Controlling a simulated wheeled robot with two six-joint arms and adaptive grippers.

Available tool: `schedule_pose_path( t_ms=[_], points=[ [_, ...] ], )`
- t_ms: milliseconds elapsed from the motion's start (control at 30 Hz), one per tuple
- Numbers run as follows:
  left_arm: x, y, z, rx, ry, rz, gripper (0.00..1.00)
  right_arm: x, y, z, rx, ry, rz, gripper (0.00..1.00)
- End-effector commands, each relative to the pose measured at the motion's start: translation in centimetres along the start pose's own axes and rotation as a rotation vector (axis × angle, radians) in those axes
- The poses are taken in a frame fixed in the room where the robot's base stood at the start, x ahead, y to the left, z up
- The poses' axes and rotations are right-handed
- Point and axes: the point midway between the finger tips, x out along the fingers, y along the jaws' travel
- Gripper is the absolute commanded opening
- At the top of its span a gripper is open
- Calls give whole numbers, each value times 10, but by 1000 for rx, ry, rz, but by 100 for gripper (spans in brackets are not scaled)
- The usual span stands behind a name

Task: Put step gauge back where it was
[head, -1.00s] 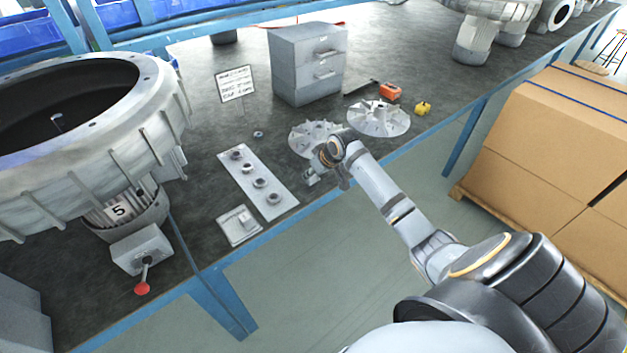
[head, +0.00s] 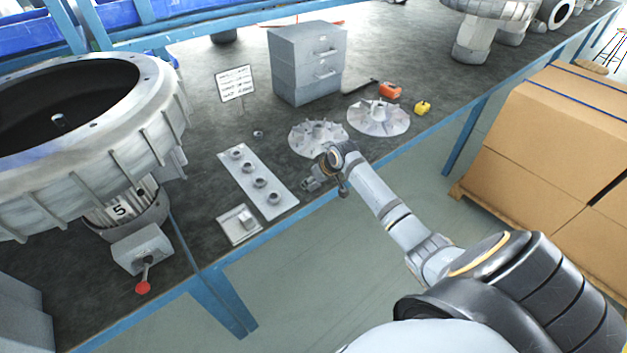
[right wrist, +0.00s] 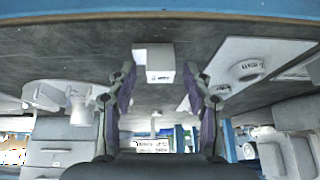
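A small pale grey block with a dark-marked label, which looks like the step gauge (right wrist: 154,58), shows in the right wrist view between my right fingers. My right gripper (right wrist: 159,67) is open, with a finger on either side of the block and a clear gap at the right one. I cannot tell whether the left finger touches it. In the head view my right gripper (head: 314,181) is low over the bench's front part, between the ring plate and the near impeller; the wrist partly hides the block there. My left gripper is out of view.
A plate with several rings (head: 284,206) and a small square plate (head: 238,237) lie left of the gripper. Two finned impellers (head: 318,137) (head: 379,117) lie behind and right. A grey drawer cabinet (head: 306,62) and a sign (head: 235,84) stand farther back. The bench edge is close in front.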

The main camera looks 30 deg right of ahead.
Motion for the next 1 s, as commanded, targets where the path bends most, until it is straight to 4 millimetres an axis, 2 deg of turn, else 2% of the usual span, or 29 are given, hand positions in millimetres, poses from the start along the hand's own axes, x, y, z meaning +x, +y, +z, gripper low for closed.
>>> schedule_pose_path(
  t_ms=[167, 267, 367, 600, 700, 833, 1000],
  points=[
    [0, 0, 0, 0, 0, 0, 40, -1, 0, -1, 0, 0, 0, 50],
    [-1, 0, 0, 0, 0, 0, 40, -10, 1, -2, -1, 1, 3, 50],
    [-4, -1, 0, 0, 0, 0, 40, -30, 2, -2, -4, 1, 5, 50],
    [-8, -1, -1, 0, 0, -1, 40, -90, 2, -2, -7, 0, 7, 50],
    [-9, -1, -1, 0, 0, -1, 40, -107, 2, -1, -4, 0, 5, 50],
    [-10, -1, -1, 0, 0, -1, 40, -118, 1, -1, -2, -1, 3, 50],
    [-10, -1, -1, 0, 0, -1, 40, -122, 0, -1, 0, -1, -1, 50]
  ],
)
